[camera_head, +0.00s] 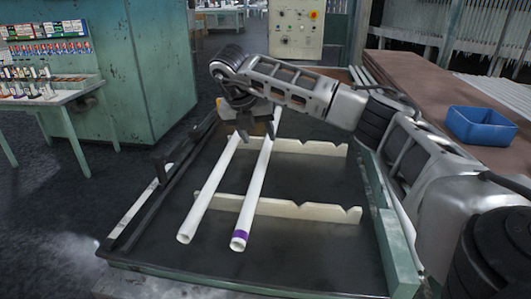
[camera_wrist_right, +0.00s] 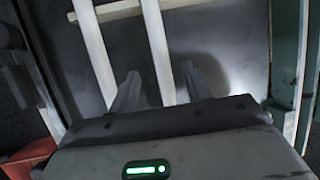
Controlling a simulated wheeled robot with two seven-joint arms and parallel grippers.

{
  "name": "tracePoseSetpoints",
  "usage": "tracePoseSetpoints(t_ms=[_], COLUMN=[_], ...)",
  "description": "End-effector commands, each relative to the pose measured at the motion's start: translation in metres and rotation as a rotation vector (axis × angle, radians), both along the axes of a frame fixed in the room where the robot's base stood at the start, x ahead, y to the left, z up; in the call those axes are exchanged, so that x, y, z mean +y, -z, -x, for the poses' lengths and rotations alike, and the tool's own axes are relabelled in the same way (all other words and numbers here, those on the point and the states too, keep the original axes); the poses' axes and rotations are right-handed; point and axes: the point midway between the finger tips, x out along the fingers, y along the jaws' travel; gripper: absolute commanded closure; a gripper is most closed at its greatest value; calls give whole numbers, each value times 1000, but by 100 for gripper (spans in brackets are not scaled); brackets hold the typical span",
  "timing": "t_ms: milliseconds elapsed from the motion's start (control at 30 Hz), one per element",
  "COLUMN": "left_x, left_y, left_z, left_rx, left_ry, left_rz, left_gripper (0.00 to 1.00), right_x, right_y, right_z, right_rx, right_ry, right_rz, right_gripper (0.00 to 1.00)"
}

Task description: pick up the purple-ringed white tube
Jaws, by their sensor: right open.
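The purple-ringed white tube (camera_head: 252,196) lies lengthwise on notched cream supports, its purple band at the near end. A plain white tube (camera_head: 209,189) lies to its left. My right gripper (camera_head: 257,133) is over the far part of the tubes, pointing down, open and empty. In the right wrist view, its two fingers (camera_wrist_right: 159,80) stand on either side of one white tube (camera_wrist_right: 154,38), with gaps at both sides. Another white tube (camera_wrist_right: 91,40) is outside the left finger. No purple band shows there, so that view alone does not identify the tube. My left gripper is not visible.
The near cream support (camera_head: 300,210) and far one (camera_head: 310,147) have free notches to the right. A teal-edged dark tray (camera_head: 395,250) surrounds them. A blue bin (camera_head: 482,126) stands on the brown bench at right.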

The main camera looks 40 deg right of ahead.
Motion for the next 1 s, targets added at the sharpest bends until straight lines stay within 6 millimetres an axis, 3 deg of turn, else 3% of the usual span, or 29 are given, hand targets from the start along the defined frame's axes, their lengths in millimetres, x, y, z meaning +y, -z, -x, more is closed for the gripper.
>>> tracePoseSetpoints(t_ms=[167, 433, 733, 900, 1000], left_x=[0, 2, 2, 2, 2], left_y=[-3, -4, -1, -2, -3], left_z=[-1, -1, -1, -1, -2], left_rx=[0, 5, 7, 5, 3], left_ry=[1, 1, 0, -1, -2], left_rz=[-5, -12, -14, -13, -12], left_gripper=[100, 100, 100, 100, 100], right_x=[-6, -20, -21, -21, -21], right_y=[12, 47, 52, 51, 51], right_z=[1, 0, -1, 0, -1], right_rx=[3, 2, -1, 0, -1], right_ry=[1, 0, 0, -1, 0], right_rz=[1, 0, -1, -1, -1], right_gripper=[51, 51, 51, 99, 100])
